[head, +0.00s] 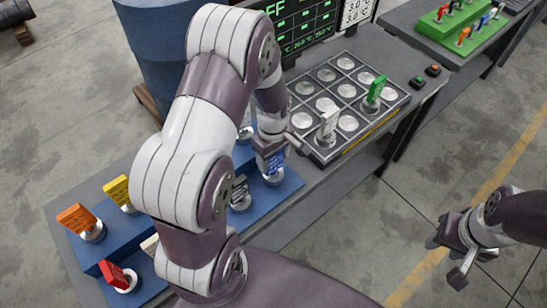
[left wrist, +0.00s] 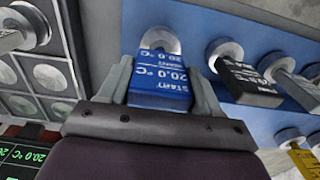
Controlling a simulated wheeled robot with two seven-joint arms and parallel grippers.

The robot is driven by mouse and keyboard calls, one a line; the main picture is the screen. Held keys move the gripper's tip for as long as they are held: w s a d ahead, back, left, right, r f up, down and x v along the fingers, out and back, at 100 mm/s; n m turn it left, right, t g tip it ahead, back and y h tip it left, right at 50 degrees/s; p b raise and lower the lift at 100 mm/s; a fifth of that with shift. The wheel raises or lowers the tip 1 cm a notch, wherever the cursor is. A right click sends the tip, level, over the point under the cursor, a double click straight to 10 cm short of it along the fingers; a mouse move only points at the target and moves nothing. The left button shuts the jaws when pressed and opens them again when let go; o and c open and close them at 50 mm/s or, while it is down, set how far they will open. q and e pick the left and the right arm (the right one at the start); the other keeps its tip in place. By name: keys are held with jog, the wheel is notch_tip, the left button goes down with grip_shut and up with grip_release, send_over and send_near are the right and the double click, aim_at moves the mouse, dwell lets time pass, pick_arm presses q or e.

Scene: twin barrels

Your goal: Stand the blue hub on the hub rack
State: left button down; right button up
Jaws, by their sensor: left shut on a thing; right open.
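The blue hub (head: 270,161) has a printed label and a round pale base. My left gripper (head: 268,147) is shut on it; the left wrist view shows the hub (left wrist: 160,85) between both fingers (left wrist: 160,72). Its base is at the right end of a blue stepped rack (head: 84,253); I cannot tell whether it touches the rack. The rack also holds an orange hub (head: 77,219), a yellow hub (head: 117,190), a red hub (head: 113,275) and others partly hidden by my left arm. My right gripper (head: 449,250) is open and empty above the floor at right.
A dark gridded tray (head: 366,136) with round silver pads holds a white hub (head: 328,125) and a green hub (head: 376,89). Behind stand a blue barrel (head: 160,50) and a display (head: 300,30). A green board (head: 430,27) with small coloured pieces is at the back right.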

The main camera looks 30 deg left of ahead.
pick_arm(q)
jog(key=shift+f, duration=0.6)
jog(key=shift+w+f, duration=0.15)
jog(key=shift+f, duration=0.2)
jog(key=shift+f, duration=0.15)
jog(key=shift+c, duration=1)
grip_release()
